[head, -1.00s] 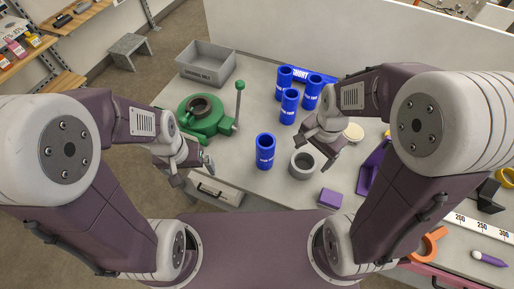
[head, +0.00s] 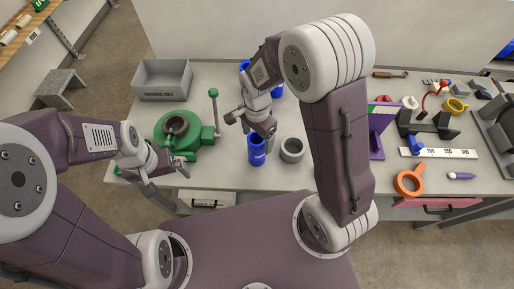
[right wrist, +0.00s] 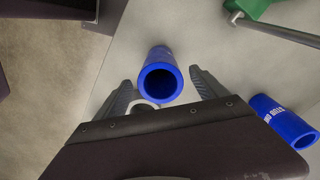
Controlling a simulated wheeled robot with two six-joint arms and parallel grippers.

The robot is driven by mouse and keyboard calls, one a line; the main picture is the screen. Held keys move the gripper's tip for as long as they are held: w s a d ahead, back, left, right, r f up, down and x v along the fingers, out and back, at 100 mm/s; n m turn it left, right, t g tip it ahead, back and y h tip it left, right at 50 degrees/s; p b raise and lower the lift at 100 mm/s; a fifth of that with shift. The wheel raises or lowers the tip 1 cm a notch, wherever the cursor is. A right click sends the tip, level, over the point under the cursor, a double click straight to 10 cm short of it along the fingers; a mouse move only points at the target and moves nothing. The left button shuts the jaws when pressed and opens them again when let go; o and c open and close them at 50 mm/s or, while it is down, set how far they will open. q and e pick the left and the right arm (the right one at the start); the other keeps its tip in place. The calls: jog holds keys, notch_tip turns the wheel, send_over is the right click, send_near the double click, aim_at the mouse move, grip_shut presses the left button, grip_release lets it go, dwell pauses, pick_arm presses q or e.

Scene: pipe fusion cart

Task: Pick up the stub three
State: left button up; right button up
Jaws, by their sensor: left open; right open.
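Several blue tubes with white lettering stand on the grey bench; I cannot read which one is stub three. The front blue tube (head: 256,151) stands upright just below my right gripper (head: 251,128). In the right wrist view a blue tube (right wrist: 160,80), seemingly the same one, shows its open end between the spread fingertips of my right gripper (right wrist: 160,79), with no clear contact. A rear blue tube (head: 277,90) is partly hidden by my right arm. My left gripper (head: 166,178) is open and empty by the bench's front edge.
A grey ring (head: 292,149) stands close right of the front tube. A green clamp (head: 186,135) with an upright handle stands to its left. A grey bin (head: 162,80) is at the back left. A purple bracket (head: 379,133) and an orange ring (head: 409,182) are to the right.

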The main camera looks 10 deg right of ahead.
jog(key=shift+w+a+f, duration=0.15)
jog(key=shift+a+f, duration=0.15)
jog(key=shift+f, duration=0.2)
jog(key=f, duration=0.3)
jog(key=f+p, duration=0.1)
jog(key=shift+s+d+f, duration=0.2)
jog(key=shift+d+f, duration=0.15)
jog(key=shift+f, duration=0.05)
jog(key=shift+w+a+f, duration=0.15)
jog(key=shift+f, duration=0.05)
jog(key=c, duration=1)
grip_shut()
jog(key=shift+r, duration=0.65)
notch_tip(320, 180, up, 3)
jog(key=shift+r+b, duration=0.1)
jog(key=shift+b, duration=0.3)
pick_arm(q)
jog(key=shift+a+f+b, duration=0.15)
jog(key=shift+f+b, duration=0.45)
jog(key=shift+b, duration=0.1)
pick_arm(e)
jog(key=s+d+r, duration=0.3)
jog(key=d+r, duration=0.3)
jog(key=d, duration=0.5)
jog(key=shift+s+r, duration=0.35)
